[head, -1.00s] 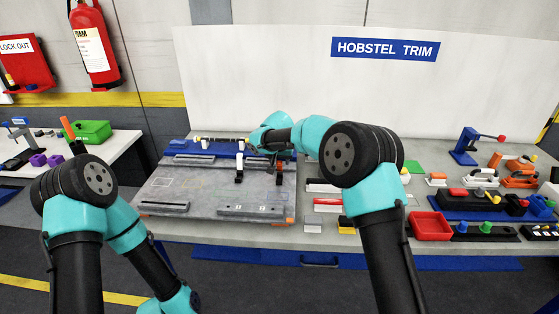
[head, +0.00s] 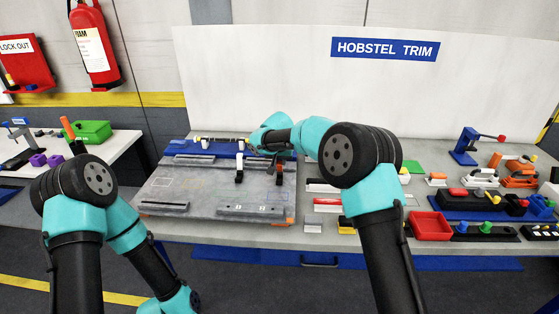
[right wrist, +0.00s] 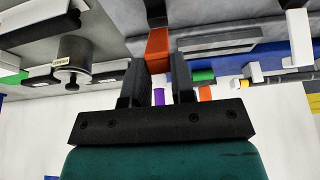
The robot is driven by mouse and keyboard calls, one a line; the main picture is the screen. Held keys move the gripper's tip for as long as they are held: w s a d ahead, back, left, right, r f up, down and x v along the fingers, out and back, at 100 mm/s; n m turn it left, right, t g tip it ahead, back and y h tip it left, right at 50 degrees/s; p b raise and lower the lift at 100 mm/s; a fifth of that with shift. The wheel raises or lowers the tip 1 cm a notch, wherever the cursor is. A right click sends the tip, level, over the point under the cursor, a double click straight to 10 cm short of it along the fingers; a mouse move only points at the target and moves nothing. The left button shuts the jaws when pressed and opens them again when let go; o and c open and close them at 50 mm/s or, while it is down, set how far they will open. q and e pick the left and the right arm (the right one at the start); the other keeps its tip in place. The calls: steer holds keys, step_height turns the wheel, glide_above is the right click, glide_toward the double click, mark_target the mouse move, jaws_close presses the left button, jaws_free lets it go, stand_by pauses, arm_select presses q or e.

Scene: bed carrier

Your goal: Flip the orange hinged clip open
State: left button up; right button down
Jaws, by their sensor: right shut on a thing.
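The orange hinged clip (right wrist: 158,50) shows in the right wrist view as an orange block between the two black fingers of my right gripper (right wrist: 159,78), which is shut on it. In the head view, my right gripper (head: 279,153) is over the right back part of the grey fixture plate (head: 200,190). A small part of the clip (head: 280,168) shows just below it; its hinge is hidden or too small to tell. My left arm is at the lower left, and its gripper is not in view.
A white upright clip (head: 239,168) stands left of my right gripper on the plate. A blue rail (head: 205,148) with small parts lies along the back. A red tray (head: 430,226) and several tools are at the right. The plate's front left is mostly clear.

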steer(key=shift+w, duration=0.1)
steer(key=shift+w+d+r+g, duration=0.1)
steer(key=shift+w+g, duration=0.45)
steer(key=shift+g, duration=0.15)
steer(key=shift+w+d+r+g, duration=0.1)
steer(key=shift+w+g, duration=0.4)
steer(key=shift+g, duration=0.2)
steer(key=shift+w+g, duration=0.25)
steer(key=shift+g, duration=0.05)
steer(key=shift+g+y, duration=0.3)
steer(key=shift+g, duration=0.1)
steer(key=c, duration=1)
jaws_free()
steer(key=shift+f, duration=0.1)
steer(key=shift+o, duration=0.2)
